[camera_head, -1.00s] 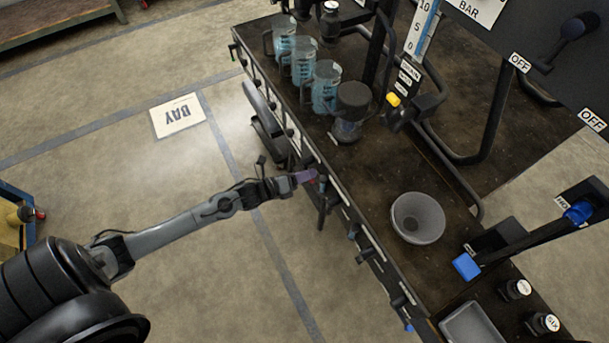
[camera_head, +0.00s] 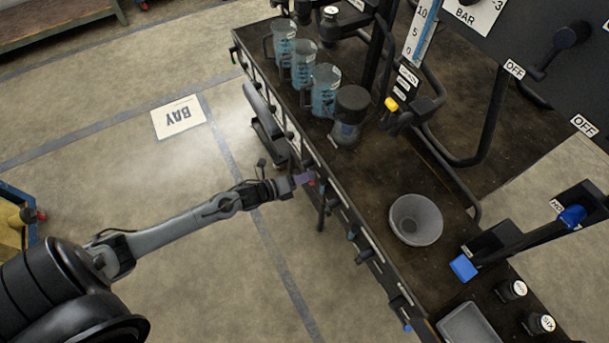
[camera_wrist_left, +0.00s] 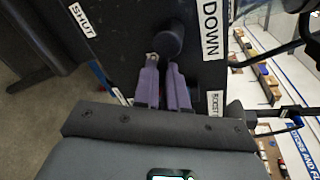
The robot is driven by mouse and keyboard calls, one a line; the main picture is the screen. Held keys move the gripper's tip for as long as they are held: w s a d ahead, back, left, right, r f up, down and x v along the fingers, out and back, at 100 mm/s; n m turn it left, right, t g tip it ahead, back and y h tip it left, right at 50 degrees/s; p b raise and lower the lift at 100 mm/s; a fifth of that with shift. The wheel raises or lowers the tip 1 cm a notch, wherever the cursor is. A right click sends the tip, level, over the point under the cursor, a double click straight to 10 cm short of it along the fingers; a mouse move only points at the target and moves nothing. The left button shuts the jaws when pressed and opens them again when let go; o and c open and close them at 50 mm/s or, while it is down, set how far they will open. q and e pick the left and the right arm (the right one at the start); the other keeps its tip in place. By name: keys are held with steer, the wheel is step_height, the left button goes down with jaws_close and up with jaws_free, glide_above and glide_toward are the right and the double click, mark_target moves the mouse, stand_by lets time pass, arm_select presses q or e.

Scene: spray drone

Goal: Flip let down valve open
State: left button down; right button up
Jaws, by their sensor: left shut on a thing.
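My left gripper (camera_head: 304,179) is at the front panel of the dark bench, with its purple fingers pointing at the panel. In the left wrist view, the two purple fingers (camera_wrist_left: 164,88) are close together and shut on a dark valve handle (camera_wrist_left: 169,42). The handle's rounded black end shows beyond the fingertips; the gripped part is mostly hidden. A label reading "DOWN" (camera_wrist_left: 210,32) is right of the handle, and a "SHUT" label (camera_wrist_left: 82,19) is at upper left. My right gripper is in neither view.
Several more dark handles, such as one black handle (camera_head: 364,256), line the bench's front. On top stand measuring jugs (camera_head: 325,92), a dark-lidded container (camera_head: 349,112) and a grey bowl (camera_head: 416,219). The floor (camera_head: 215,285) in front is clear.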

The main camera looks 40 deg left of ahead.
arm_select(q)
steer(key=r+n+h+p, duration=0.1)
steer(key=n+p, duration=0.1)
steer(key=shift+d+r+p, duration=0.1)
steer(key=shift+r+p, duration=0.05)
steer(key=shift+p, duration=0.15)
steer(key=shift+r+n+h+p, duration=0.25)
steer(key=shift+n+h+p, duration=0.4)
steer(key=shift+n, duration=0.55)
steer(key=c, duration=1.2)
jaws_free()
steer(key=shift+s, duration=0.15)
